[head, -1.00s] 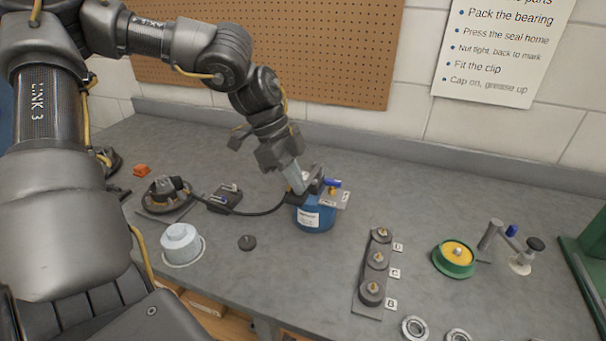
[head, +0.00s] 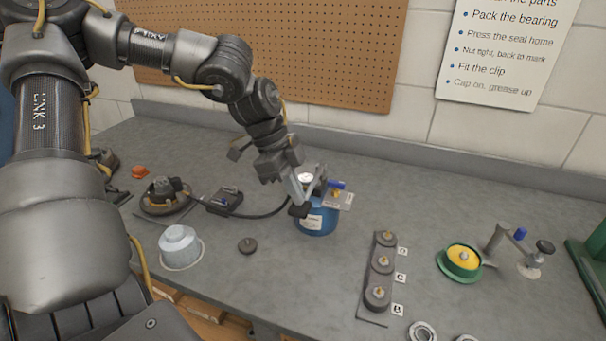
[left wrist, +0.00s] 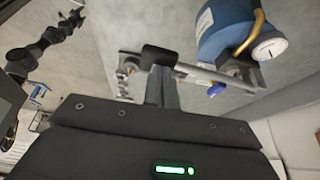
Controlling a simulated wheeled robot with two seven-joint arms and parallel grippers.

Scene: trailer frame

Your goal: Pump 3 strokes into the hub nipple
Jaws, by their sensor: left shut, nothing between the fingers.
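The grease pump (head: 318,222) is a blue can with a white label and a round gauge (head: 305,178); it stands mid-bench. My left gripper (head: 297,197) is shut and empty. In the left wrist view its fingertips (left wrist: 160,70) lie against the black grip (left wrist: 158,55) of the pump's lever (left wrist: 205,75), pressing rather than clasping. The lever sits low. A black hose (head: 262,214) runs from the pump toward the hub (head: 165,192) at left. The nipple is too small to make out. A dark arm, probably my right, ends in its gripper (left wrist: 74,17) in the left wrist view.
A small black box (head: 225,201) stands beside the hose. A rack (head: 372,298) marked D, C, B stands right, then a green dish (head: 461,262). Bare bench lies between pump and rack.

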